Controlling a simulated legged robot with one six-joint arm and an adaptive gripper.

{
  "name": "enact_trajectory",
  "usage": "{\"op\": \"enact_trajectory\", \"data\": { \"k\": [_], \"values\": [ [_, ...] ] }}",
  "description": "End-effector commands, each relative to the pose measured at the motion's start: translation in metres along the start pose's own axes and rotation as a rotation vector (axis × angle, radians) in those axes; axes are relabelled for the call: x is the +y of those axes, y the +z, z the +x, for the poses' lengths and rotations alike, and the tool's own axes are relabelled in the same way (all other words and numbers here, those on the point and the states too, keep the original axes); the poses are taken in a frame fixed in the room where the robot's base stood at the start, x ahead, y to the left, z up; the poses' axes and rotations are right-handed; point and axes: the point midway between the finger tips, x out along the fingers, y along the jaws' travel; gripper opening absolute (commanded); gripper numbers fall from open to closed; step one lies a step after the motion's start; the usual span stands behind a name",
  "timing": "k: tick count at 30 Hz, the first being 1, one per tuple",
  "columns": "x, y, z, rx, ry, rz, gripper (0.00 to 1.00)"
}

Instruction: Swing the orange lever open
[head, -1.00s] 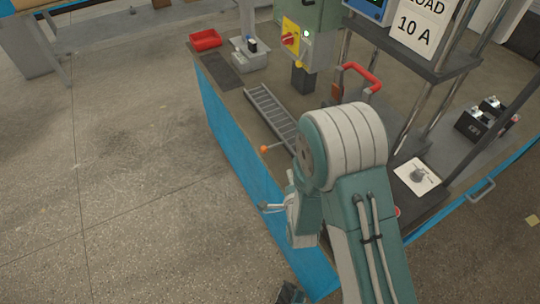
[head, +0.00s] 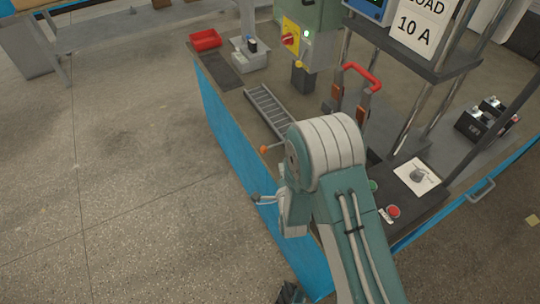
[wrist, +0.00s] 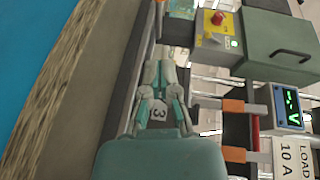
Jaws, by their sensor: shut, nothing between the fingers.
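The orange lever shows in the head view as an orange ball knob (head: 264,149) on a thin rod, at the bench's left edge beside the ribbed rail. The rod runs right toward my arm, which hides what lies behind it. I cannot make out the orange knob in the wrist view.
A ribbed rail (head: 268,110) lies behind the knob. Red button (head: 393,211) is right of my arm. The floor at left is clear.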

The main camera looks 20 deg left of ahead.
Motion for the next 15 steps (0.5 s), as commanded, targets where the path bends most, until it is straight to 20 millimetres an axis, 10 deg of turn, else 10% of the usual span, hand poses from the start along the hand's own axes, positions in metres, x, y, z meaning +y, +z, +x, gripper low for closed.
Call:
{"op": "enact_trajectory", "data": {
  "k": [15],
  "values": [
    [0.0,0.026,0.069,-0.001,-0.001,0.0,0.0]
  ]
}}
